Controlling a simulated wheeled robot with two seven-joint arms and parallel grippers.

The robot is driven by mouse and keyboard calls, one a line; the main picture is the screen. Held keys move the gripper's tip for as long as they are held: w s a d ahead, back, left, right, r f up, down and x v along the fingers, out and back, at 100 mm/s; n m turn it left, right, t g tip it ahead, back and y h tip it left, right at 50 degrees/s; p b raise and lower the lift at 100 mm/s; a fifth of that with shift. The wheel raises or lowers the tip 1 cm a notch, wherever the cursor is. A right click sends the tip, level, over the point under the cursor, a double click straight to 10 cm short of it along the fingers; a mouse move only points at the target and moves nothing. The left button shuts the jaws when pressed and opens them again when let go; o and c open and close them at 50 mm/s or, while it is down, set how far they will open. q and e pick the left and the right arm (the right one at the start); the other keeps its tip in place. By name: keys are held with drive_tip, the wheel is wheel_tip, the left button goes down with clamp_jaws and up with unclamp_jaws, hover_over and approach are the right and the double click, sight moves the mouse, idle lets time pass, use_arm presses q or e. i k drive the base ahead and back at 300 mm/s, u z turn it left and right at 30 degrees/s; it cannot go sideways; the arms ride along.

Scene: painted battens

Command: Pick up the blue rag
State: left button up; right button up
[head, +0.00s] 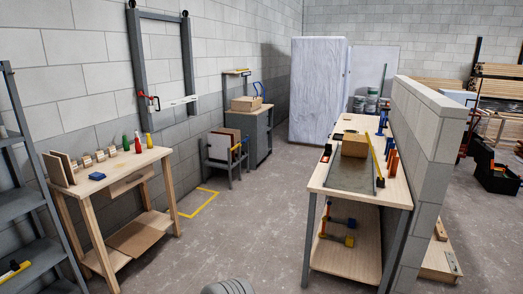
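A small flat blue thing (97,176), which looks like the blue rag, lies on top of the wooden table (118,177) at the left. It is near the table's front left part, in front of a row of small wooden blocks (100,156). Nothing lies on it. It is small in the picture, so its folds cannot be made out. Neither of my grippers is in view.
Red, green and yellow bottles (137,142) stand at the table's back right. A grey shelf (30,245) stands left of the table. A workbench (390,190) with clamps and a cardboard box (354,145) stands right. Concrete floor (235,225) between them is clear.

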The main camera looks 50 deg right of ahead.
sight(96, 175)
drive_tip(key=z, duration=1.7)
drive_tip(key=i, duration=6.15)
drive_tip(key=u, duration=1)
